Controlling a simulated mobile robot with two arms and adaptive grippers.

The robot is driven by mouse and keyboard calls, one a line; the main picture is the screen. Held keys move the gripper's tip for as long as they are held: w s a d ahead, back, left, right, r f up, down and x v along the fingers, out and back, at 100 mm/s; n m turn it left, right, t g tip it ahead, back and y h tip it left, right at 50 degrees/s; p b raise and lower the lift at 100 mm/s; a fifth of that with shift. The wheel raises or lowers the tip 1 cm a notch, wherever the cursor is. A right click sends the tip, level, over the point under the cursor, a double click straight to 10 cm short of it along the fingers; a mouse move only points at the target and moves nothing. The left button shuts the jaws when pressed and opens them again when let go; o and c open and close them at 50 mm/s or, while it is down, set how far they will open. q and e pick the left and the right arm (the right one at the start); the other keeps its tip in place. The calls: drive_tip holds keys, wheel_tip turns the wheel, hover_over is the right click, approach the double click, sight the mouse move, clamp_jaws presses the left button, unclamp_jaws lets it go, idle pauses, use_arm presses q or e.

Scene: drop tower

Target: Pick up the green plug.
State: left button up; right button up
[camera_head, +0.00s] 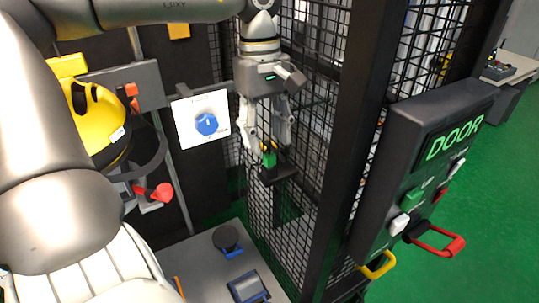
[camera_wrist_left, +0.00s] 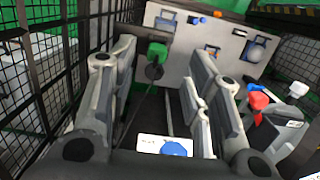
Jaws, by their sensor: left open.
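The green plug (camera_head: 269,158) stands in a small black holder (camera_head: 283,173) by the black mesh wall. My left gripper (camera_head: 267,141) points down just above the plug, with its fingers apart. In the left wrist view the green plug (camera_wrist_left: 157,51) shows near the fingertips, closer to the left finger than to the right one, and the gap between the fingers (camera_wrist_left: 164,65) looks empty. I cannot tell if a finger touches the plug. My right gripper is not in view.
A white panel with a blue knob (camera_head: 206,124) is left of the gripper. A yellow helmet (camera_head: 97,115) and a red-handled lever (camera_head: 157,192) are further left. The mesh wall (camera_head: 303,115) is close on the right, with a DOOR control box (camera_head: 408,150) beyond it.

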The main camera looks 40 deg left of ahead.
sight(269, 154)
use_arm(q)
drive_tip(key=f, duration=0.3)
drive_tip(key=f+p, duration=0.1)
drive_tip(key=shift+w+d+f, duration=0.1)
drive_tip(key=shift+d+f, duration=0.05)
drive_tip(key=shift+d, duration=0.1)
drive_tip(key=c, duration=0.9)
